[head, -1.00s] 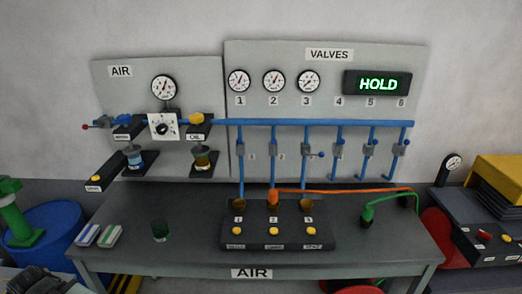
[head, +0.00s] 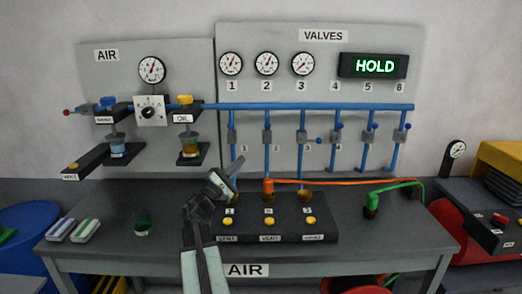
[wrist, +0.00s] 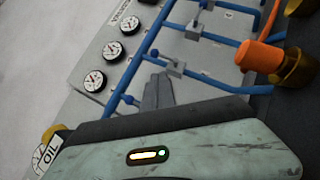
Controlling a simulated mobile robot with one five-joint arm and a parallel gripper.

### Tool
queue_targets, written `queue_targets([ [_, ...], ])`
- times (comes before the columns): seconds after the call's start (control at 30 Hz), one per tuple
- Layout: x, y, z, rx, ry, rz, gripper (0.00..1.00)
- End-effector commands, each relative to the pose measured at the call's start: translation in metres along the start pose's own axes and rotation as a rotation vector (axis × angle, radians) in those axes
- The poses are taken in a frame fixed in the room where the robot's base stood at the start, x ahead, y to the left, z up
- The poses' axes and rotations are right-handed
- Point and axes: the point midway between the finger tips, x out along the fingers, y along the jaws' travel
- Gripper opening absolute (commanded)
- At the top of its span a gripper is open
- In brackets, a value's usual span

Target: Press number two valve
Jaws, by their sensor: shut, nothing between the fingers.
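A black block (head: 290,235) on the bench has three yellow buttons in a row. The middle button (head: 269,222) sits under a label that looks like 2, in front of an orange plug (head: 268,188). The plug shows large at the right of the wrist view (wrist: 258,60). Behind it, a grey valve body (head: 267,137) sits on the second blue pipe. My gripper (head: 231,170) is shut and empty. In the head view it appears above and left of the left button (head: 228,221), apart from the middle one. Its dark fingers (wrist: 157,92) point toward the pipes in the wrist view.
A blue header pipe (head: 310,106) with several drop pipes runs behind the block. An orange hose (head: 340,183) and a green plug (head: 371,203) lie to the right. A display (head: 374,66) reads HOLD.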

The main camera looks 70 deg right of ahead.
Motion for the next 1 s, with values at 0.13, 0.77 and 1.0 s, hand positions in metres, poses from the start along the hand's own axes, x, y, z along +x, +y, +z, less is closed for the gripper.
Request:
queue_targets([
  [0.13, 0.011, -0.001, 0.006, -0.058, -0.018, 0.055, 0.00],
  [0.77, 0.072, 0.009, 0.008, -0.057, -0.020, 0.054, 0.00],
  [1.0, 0.122, 0.011, 0.008, -0.056, -0.019, 0.053, 0.00],
])
